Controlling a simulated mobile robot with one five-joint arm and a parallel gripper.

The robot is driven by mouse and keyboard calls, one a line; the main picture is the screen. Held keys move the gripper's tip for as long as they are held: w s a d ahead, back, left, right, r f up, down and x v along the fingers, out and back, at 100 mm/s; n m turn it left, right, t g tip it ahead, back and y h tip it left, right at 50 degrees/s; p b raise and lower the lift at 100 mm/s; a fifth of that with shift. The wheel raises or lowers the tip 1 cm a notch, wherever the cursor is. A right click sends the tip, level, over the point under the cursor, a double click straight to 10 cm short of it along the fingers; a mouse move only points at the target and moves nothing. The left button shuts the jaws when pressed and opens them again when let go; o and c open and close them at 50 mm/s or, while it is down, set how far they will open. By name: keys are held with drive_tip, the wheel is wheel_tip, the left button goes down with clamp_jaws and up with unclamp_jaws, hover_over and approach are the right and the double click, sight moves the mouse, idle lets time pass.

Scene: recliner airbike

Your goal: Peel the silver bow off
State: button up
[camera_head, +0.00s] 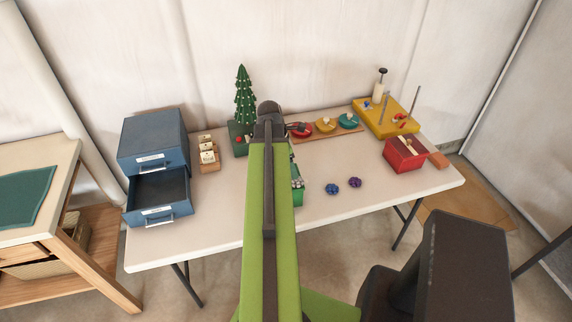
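I cannot make out a silver bow for certain. A green box or tray (298,198) stands on the table, mostly hidden behind my green arm, with small pale or silvery bits at its top. A blue bow-like piece (332,188) and a purple one (354,182) lie on the table to its right.
A blue drawer cabinet (152,137) with its lower drawer open stands left, beside a tagged wooden block (208,155). A small tree (243,98) stands behind. Coloured dishes (325,125), a yellow pegged tray (385,120) and a red box (404,154) stand right.

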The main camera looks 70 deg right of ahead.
sight(296, 181)
drive_tip(key=b+x, duration=0.7)
drive_tip(key=x, duration=0.2)
drive_tip(key=shift+r, duration=0.15)
drive_tip(key=shift+c, duration=0.5)
drive_tip(key=shift+w, duration=0.1)
drive_tip(key=c, duration=1.3)
drive_tip(key=shift+r+p, duration=0.6)
drive_tip(key=shift+p, duration=0.05)
drive_tip(key=shift+r+p, duration=2.35)
drive_tip(key=shift+p, duration=0.05)
